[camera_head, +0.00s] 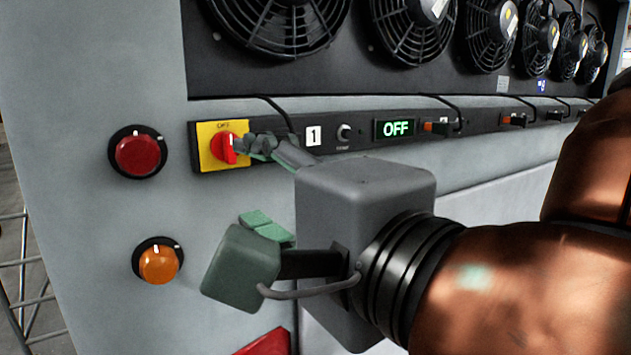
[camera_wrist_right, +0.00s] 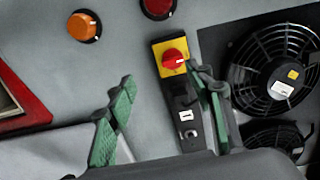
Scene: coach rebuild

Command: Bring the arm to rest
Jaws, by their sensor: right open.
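My right gripper (camera_head: 250,184) is in front of the cabinet panel, its jaws apart and nothing between them. One finger lies just beside the red rotary knob (camera_head: 226,148) on its yellow plate in the head view; I cannot tell whether it touches. In the right wrist view the green-padded fingers of the right gripper (camera_wrist_right: 168,81) spread to either side, with the red knob (camera_wrist_right: 173,60) beyond them, nearer the right finger. My copper-coloured right arm comes in from the right. My left gripper is not in view.
A red round button (camera_head: 138,155) and an orange one (camera_head: 158,264) sit left on the grey cabinet. The control strip has a small dial (camera_head: 344,132) and a display (camera_head: 395,129) reading OFF. Several black fans (camera_head: 415,28) line the top. A red-edged part (camera_wrist_right: 22,105) shows in the wrist view.

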